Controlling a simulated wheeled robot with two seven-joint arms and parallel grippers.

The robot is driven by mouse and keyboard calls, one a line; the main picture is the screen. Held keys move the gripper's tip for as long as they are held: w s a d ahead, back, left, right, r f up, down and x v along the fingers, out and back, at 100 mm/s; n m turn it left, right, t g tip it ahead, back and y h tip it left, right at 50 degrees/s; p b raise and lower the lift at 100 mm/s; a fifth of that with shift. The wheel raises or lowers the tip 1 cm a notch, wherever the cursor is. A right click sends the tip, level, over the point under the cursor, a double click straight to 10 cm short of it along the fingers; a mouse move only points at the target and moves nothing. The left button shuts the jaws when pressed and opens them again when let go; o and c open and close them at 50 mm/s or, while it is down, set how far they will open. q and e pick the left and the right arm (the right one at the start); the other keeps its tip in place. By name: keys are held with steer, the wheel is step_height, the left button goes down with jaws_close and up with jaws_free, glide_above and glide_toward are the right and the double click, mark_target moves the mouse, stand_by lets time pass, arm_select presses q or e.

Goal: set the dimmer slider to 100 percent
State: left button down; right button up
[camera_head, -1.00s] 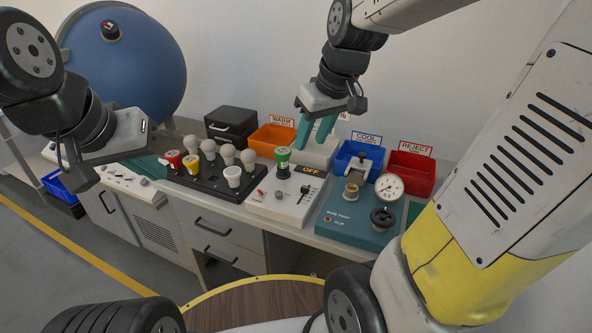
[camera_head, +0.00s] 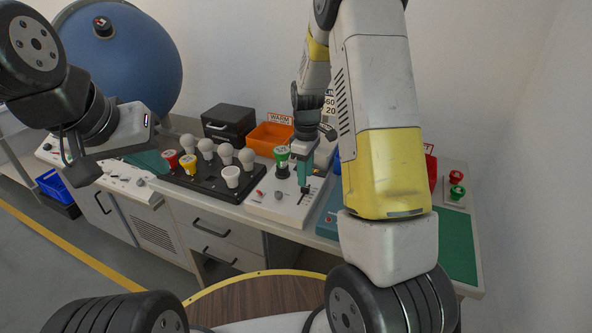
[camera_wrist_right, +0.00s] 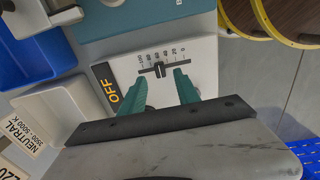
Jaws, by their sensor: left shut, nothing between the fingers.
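The dimmer slider (camera_wrist_right: 159,69) is a small dark knob in a slot on a white control box (camera_head: 264,203). In the right wrist view it stands near the middle of a scale whose 100 end is at left and 0 end at right. My right gripper (camera_wrist_right: 159,85) is open, its teal fingers on either side of the knob, without clear contact. In the head view my right gripper (camera_head: 304,178) points down over the box. My left gripper (camera_head: 122,135) is shut and empty at the left, away from the slider; its fingertips are not clearly visible.
A display (camera_wrist_right: 107,91) beside the scale reads OFF. A green-topped knob (camera_head: 282,155) stands on the box close to my right gripper. A black rack (camera_head: 207,180) with several bulbs is to the left. A teal device (camera_head: 328,222) is partly hidden by my right arm.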

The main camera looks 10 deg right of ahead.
mark_target(305, 190)
steer(key=shift+f, duration=2.1)
jaws_close()
